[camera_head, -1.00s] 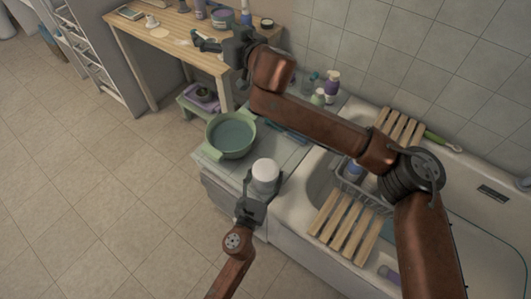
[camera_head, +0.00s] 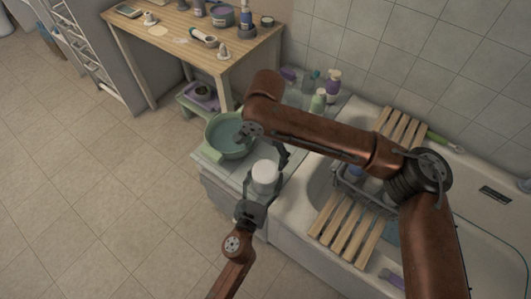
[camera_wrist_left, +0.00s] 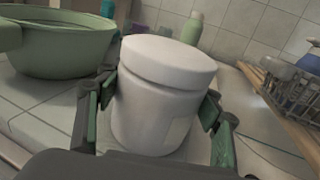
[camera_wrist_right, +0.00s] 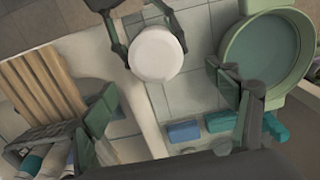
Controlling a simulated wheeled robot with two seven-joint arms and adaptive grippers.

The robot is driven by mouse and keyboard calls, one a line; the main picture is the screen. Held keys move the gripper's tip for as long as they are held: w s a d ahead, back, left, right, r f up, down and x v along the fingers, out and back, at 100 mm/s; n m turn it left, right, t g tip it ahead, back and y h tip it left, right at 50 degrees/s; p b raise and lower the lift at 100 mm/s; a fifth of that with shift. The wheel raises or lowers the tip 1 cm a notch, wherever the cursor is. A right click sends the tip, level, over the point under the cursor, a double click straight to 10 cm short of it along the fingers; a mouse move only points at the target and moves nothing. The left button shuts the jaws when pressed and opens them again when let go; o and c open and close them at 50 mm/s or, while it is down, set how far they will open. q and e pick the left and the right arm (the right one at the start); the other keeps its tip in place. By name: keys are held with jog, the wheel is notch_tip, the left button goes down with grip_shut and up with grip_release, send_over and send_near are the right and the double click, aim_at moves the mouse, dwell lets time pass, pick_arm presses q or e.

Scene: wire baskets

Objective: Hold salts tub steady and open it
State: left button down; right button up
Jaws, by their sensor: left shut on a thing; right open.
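The salts tub (camera_head: 264,174) is a white round tub with a white lid, upright on the tiled ledge beside the bath. In the left wrist view the tub (camera_wrist_left: 160,110) stands between my left gripper's fingers, and its lid (camera_wrist_left: 168,57) is on. My left gripper (camera_head: 256,196) is shut on the tub's body from the front. My right gripper (camera_wrist_right: 170,115) is open and empty; in its wrist view the tub's lid (camera_wrist_right: 156,53) shows beyond the fingers. In the head view the right gripper is partly hidden behind its arm, just behind the tub.
A green basin (camera_head: 230,148) stands left of the tub, close to my right arm. Bottles (camera_head: 318,100) stand behind on the ledge. Blue blocks (camera_wrist_right: 184,131) lie near the basin. A wooden rack (camera_head: 349,226) and wire basket (camera_head: 350,190) span the bath at right.

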aim_at(266, 171)
pick_arm(q)
jog(key=shift+r, duration=0.15)
pick_arm(e)
jog(key=shift+s+d+f, duration=0.15)
jog(key=shift+s+f, duration=0.05)
jog(key=shift+s, duration=0.1)
pick_arm(q)
jog(key=shift+s, duration=0.1)
pick_arm(e)
jog(key=shift+s+f, duration=0.1)
jog(key=shift+f, duration=0.3)
pick_arm(q)
jog(key=shift+s+r, duration=0.1)
jog(key=shift+r, duration=0.05)
pick_arm(e)
notch_tip(266, 171, down, 6)
jog(key=shift+s+r, duration=0.1)
jog(key=shift+r, duration=0.15)
jog(key=shift+f, duration=0.35)
pick_arm(q)
jog(key=shift+w+f, duration=0.25)
pick_arm(e)
jog(key=shift+w+f, duration=0.3)
jog(key=shift+f, duration=0.15)
jog(key=shift+c, duration=0.5)
